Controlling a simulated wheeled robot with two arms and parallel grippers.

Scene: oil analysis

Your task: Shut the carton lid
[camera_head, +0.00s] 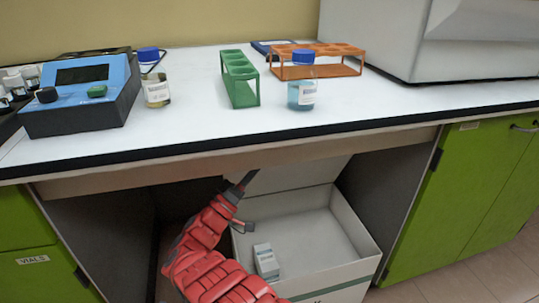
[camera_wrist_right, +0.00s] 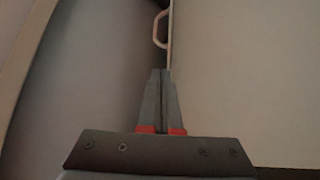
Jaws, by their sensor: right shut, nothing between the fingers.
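A white carton (camera_head: 361,262) stands on the floor in the space under the bench. Its lid (camera_head: 300,177) is open, raised at the back, with its top hidden by the bench edge. My right gripper (camera_head: 252,175) is beside the left edge of the lid. In the right wrist view my gripper (camera_wrist_right: 160,73) is shut and empty, beside the edge of a pale panel (camera_wrist_right: 240,80), probably the lid; I cannot tell whether they touch. My left gripper is out of view.
The bench (camera_head: 200,128) overhangs the carton closely. It carries a blue device (camera_head: 82,95), bottles, a green rack (camera_head: 239,80) and an orange rack (camera_head: 318,70). Green cabinets (camera_head: 480,175) flank the space. Bare floor (camera_head: 470,275) shows at lower right.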

